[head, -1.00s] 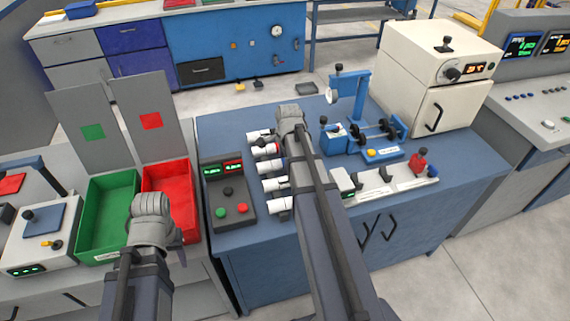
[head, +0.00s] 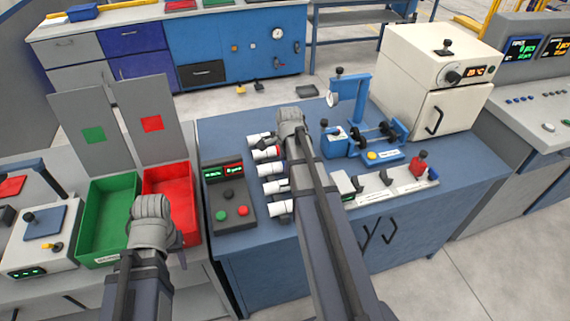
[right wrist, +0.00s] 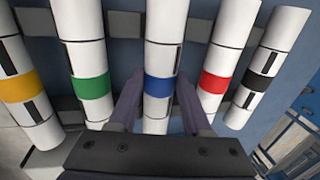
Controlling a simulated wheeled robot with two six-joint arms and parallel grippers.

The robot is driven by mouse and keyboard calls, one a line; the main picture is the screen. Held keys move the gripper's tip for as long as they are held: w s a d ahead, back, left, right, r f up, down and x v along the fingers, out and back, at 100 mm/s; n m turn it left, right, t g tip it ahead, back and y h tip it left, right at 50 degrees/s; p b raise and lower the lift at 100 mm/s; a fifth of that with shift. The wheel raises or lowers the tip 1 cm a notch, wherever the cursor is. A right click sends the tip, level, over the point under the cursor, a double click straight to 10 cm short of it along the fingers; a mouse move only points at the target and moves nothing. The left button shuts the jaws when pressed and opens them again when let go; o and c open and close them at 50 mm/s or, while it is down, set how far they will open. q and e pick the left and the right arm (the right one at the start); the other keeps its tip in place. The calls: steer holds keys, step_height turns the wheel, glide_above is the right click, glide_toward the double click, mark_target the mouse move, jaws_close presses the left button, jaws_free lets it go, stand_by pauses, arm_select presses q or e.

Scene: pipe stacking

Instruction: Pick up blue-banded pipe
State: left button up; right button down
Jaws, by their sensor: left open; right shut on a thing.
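The blue-banded pipe (right wrist: 159,88) is white with a blue band and is the middle one of a row in the right wrist view. In the head view its white end (head: 270,171) shows left of my right arm. My right gripper (right wrist: 160,92) has one finger on each side of the blue band and is shut on this pipe. The pipe still lies in line with its neighbours. In the head view the right arm hides most of the row and the fingers. My left gripper (head: 153,212) is open and empty in front of the green and red bins; its fingertips are mostly hidden.
Green-banded (right wrist: 90,88) and red-banded (right wrist: 213,82) pipes flank it closely, with yellow- and black-banded ones outside. A button box (head: 230,196) stands left of the row. Blue test fixtures (head: 365,135) stand right of my right arm. A green bin (head: 97,235) and red bin (head: 180,190) are left.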

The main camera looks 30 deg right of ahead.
step_height(320, 180, up, 10)
steer(key=p, duration=0.9)
steer(key=shift+p, duration=0.35)
steer(key=shift+f, duration=0.1)
